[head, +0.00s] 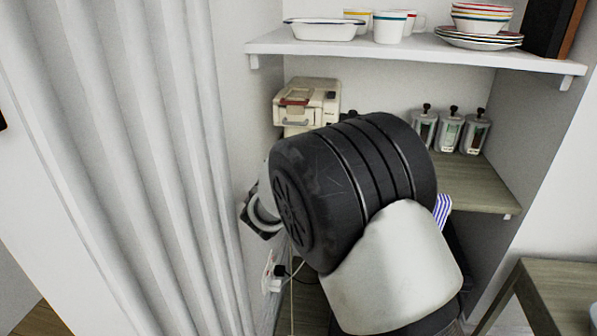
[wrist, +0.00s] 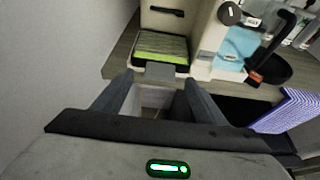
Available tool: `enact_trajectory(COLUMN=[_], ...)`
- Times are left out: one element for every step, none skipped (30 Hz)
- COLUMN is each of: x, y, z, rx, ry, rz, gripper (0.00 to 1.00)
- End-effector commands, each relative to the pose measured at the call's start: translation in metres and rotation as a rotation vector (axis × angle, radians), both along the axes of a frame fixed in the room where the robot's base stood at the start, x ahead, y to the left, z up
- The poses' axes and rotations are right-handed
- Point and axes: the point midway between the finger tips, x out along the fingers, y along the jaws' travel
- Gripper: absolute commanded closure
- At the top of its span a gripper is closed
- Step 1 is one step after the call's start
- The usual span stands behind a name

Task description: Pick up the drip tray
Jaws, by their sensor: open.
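The drip tray (wrist: 160,48) shows in the wrist view as a shallow pale tray with a green-and-dark slatted top, at the foot of a cream coffee machine (wrist: 205,28). A grey tab (wrist: 160,71) sticks out from its front edge over the shelf edge. My gripper (wrist: 160,84) is open, with one finger on each side below the tab. I cannot tell whether the fingers touch it. In the head view the machine (head: 308,102) stands at the left of the middle shelf, and my arm hides the tray and fingers.
The wooden shelf (head: 486,186) holds several canisters (head: 449,130) at the back right. A dark pan-like item (wrist: 268,70) and a blue-striped cloth (wrist: 290,111) are right of the machine. A white wall (wrist: 55,60) is close at left. Crockery stands on the upper shelf (head: 400,52).

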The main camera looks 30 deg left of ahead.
Motion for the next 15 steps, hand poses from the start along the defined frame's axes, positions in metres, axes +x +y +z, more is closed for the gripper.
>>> enact_trajectory(x=[0.008, 0.011, 0.015, 0.017, 0.019, 0.021, 0.022, 0.022, 0.022, 0.022, 0.022, 0.022, 0.022, 0.022, 0.022], y=[0.002, 0.003, 0.005, 0.006, 0.006, 0.007, 0.007, 0.007, 0.007, 0.007, 0.007, 0.007, 0.007, 0.007, 0.007], z=[-0.005, -0.006, -0.008, -0.008, -0.009, -0.009, -0.009, -0.009, -0.009, -0.009, -0.009, -0.009, -0.009, -0.009, -0.009], rx=[0.000, 0.001, 0.001, 0.001, 0.001, 0.001, 0.001, 0.001, 0.001, 0.001, 0.001, 0.001, 0.001, 0.001, 0.001], ry=[-0.001, -0.001, 0.000, 0.000, 0.000, -0.001, -0.001, -0.001, -0.001, -0.001, -0.001, -0.001, -0.001, -0.001, -0.001], rz=[-0.002, -0.001, 0.000, 0.000, 0.000, 0.000, 0.000, 0.000, 0.000, 0.000, 0.000, 0.000, 0.000, 0.000, 0.000], gripper=[0.34, 0.34, 0.34, 0.34, 0.34, 0.34, 0.34, 0.34, 0.34, 0.34, 0.34, 0.34, 0.34, 0.39, 0.46])
